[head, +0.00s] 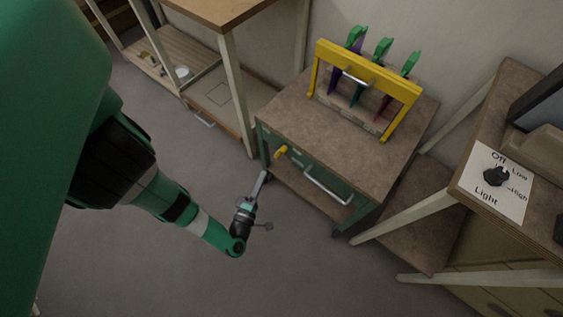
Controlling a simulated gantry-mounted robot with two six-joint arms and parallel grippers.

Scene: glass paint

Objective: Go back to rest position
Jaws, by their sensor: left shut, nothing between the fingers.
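My left arm comes in from the left and reaches down to the middle of the head view. My left gripper (262,182) is shut with nothing in it. It is in front of the left side of a brown-topped cart (285,117), close to a yellow knob (281,152) on the cart's front; I cannot tell whether they touch. My right gripper is not in view.
A yellow frame (368,66) with several green-handled tools stands on the cart. A silver handle (328,188) is on the cart's front. A workbench with an Off/Low/High dial (496,176) stands at right, a shelved table (226,103) at upper left. The grey floor at lower centre is free.

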